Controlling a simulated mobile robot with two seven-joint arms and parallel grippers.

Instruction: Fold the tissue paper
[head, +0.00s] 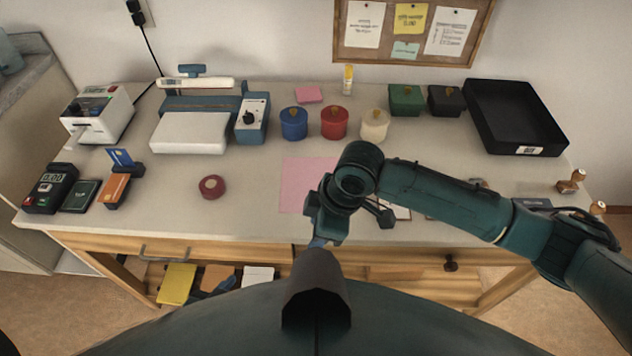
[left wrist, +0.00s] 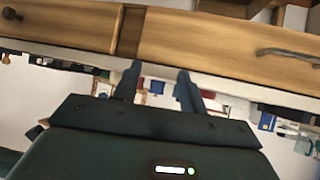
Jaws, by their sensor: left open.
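The tissue paper, a flat pink sheet (head: 296,182), lies on the table's middle in the head view. The dark arm covers its right part, so that side is hidden. My left gripper (head: 318,243) is small and partly covered in the head view, at the table's front edge, below the sheet and apart from it. In the left wrist view its two fingers (left wrist: 157,85) are spread with nothing between them, and the wooden drawer fronts show beyond them, upside down. The paper cannot be made out there. I see no second gripper clearly.
A card reader (head: 50,190) stands left. Free room lies left of the sheet.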

